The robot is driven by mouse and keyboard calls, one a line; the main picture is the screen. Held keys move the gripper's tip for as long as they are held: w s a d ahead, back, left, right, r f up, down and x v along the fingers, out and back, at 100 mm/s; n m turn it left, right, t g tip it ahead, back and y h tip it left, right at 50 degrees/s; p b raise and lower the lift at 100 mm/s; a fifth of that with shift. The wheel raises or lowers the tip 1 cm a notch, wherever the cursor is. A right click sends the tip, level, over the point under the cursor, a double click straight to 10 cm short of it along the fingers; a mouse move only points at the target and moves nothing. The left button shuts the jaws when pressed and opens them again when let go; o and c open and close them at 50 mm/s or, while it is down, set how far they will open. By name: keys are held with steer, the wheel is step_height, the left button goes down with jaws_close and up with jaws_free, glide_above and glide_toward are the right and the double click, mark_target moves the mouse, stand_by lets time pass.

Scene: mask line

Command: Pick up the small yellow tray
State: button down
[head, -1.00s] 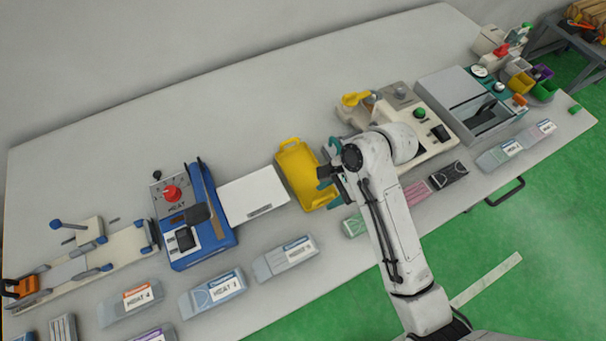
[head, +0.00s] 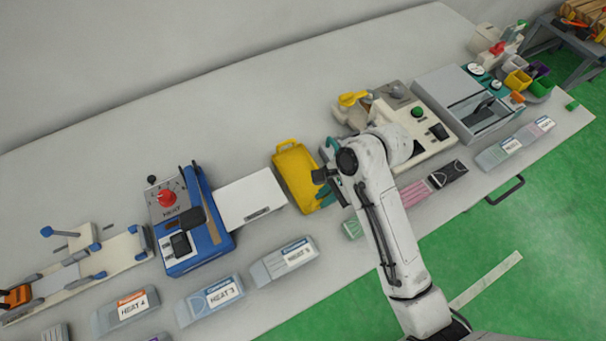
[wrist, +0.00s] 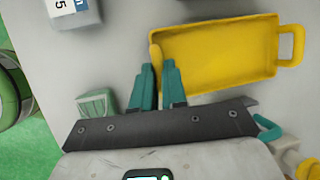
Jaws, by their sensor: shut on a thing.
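The small yellow tray (head: 294,178) sits on the grey bench, between a white panel and my gripper in the head view. In the wrist view, its shallow floor and rim (wrist: 215,55) fill the upper middle, with one loop handle at the right. My gripper (wrist: 157,70) has its two teal fingers on either side of the tray's left end handle and is shut on it. In the head view my gripper (head: 323,184) is at the tray's right side, partly hidden by my arm. I cannot tell whether the tray is clear of the bench.
A white panel (head: 249,200) and a blue heat machine (head: 190,225) stand left of the tray. A cream machine (head: 416,120) stands to the right. Labelled boxes, including one (head: 284,262), line the front edge. The bench behind the tray is clear.

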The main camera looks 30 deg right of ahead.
steer(key=shift+r, duration=0.1)
stand_by(0.3)
steer(key=shift+r+p, duration=1.35)
steer(key=shift+p, duration=0.9)
steer(key=shift+r, duration=0.15)
